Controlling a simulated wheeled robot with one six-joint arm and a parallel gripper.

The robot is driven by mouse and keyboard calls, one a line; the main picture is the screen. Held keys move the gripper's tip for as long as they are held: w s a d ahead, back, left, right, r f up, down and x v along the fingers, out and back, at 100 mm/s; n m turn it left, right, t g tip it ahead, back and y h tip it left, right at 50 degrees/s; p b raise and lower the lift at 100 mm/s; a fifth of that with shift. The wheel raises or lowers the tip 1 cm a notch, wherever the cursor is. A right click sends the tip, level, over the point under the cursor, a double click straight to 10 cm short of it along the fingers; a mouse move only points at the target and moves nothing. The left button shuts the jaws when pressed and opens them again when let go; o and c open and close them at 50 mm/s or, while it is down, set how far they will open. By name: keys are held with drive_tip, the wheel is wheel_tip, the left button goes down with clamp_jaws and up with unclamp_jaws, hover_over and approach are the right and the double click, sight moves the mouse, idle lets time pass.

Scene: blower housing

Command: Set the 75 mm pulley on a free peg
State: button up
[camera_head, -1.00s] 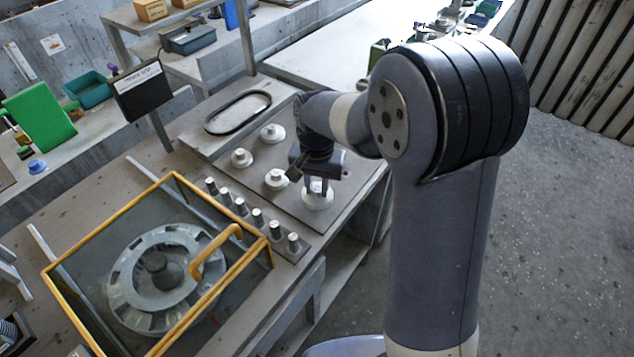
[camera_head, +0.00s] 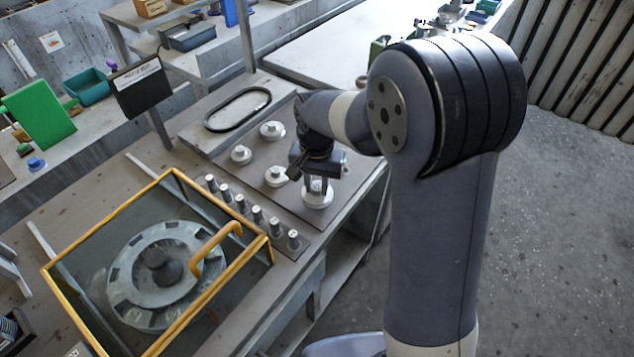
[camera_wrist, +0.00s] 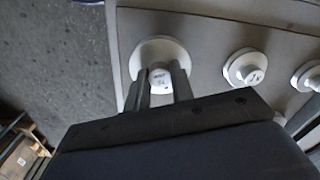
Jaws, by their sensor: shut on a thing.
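My gripper (camera_head: 317,190) is shut on the hub of a pale pulley (camera_head: 318,201) at the near right corner of the grey plate. In the wrist view the two fingers (camera_wrist: 158,90) stand on either side of the hub, and the wide round pulley flange (camera_wrist: 150,52) shows behind them. The hub marking is too small to read surely. The pulley appears to be on or just above the plate; I cannot tell which. A row of several dark pegs with light tops (camera_head: 240,203) stands left of the plate, with no pulleys on them.
Other pale pulleys (camera_head: 276,176) (camera_head: 241,154) (camera_head: 272,130) sit on the plate (camera_head: 335,212). A yellow-framed guard with a handle (camera_head: 215,240) stands over the blower housing (camera_head: 150,290) near the pegs. A black belt loop (camera_head: 237,110) lies behind. A black sign (camera_head: 139,86) stands at the left.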

drive_tip(key=shift+f, duration=0.3)
drive_tip(key=shift+f+b, duration=0.25)
drive_tip(key=shift+b, duration=0.1)
drive_tip(key=shift+f, duration=0.25)
idle(0.5)
drive_tip(key=shift+f+b, duration=0.25)
drive_tip(key=shift+b, duration=0.05)
drive_tip(key=o, duration=0.9)
drive_tip(key=shift+r, duration=0.15)
drive_tip(key=shift+r+p, duration=2.95)
drive_tip(key=shift+r, duration=0.7)
